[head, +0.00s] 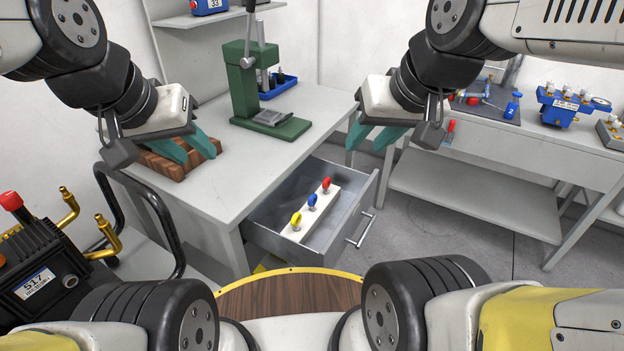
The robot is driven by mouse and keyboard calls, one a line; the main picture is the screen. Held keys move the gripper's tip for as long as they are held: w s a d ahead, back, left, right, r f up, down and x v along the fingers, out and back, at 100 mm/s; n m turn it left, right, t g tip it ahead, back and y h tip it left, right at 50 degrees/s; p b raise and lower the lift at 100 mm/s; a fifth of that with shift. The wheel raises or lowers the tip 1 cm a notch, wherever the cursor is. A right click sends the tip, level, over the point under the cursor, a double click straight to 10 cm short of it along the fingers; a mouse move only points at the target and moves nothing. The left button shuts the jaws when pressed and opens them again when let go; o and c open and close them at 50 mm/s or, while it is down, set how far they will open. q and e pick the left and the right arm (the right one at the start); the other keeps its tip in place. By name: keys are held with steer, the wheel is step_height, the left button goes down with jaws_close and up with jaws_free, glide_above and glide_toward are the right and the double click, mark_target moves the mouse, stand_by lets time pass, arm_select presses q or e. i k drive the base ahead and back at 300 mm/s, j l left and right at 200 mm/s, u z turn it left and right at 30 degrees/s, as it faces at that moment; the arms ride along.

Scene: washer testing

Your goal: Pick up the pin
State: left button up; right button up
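Three pins with coloured heads stand in a white block (327,207) inside the open drawer (269,219). The yellow pin (296,220) is nearest, the blue pin (312,201) is in the middle and the red pin (326,184) is farthest. My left gripper (197,156) is open and empty, with its teal fingers apart above the left part of the table, in front of a wooden rack. My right gripper (364,147) is open and empty, above and to the right of the drawer. Neither gripper touches a pin.
A green press (246,88) stands on the grey table (232,175), with a blue tray (277,86) behind it. The wooden rack (172,164) sits at the table's left edge. A black device with brass fittings (42,263) is at lower left. A second workbench (497,131) holds tools and blue equipment.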

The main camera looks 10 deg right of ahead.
mark_target(312, 199)
steer(key=u, duration=2.45)
steer(key=l+z, duration=0.1)
steer(key=z, duration=2.4)
steer(key=i+j+z, duration=0.25)
steer(key=z, duration=0.15)
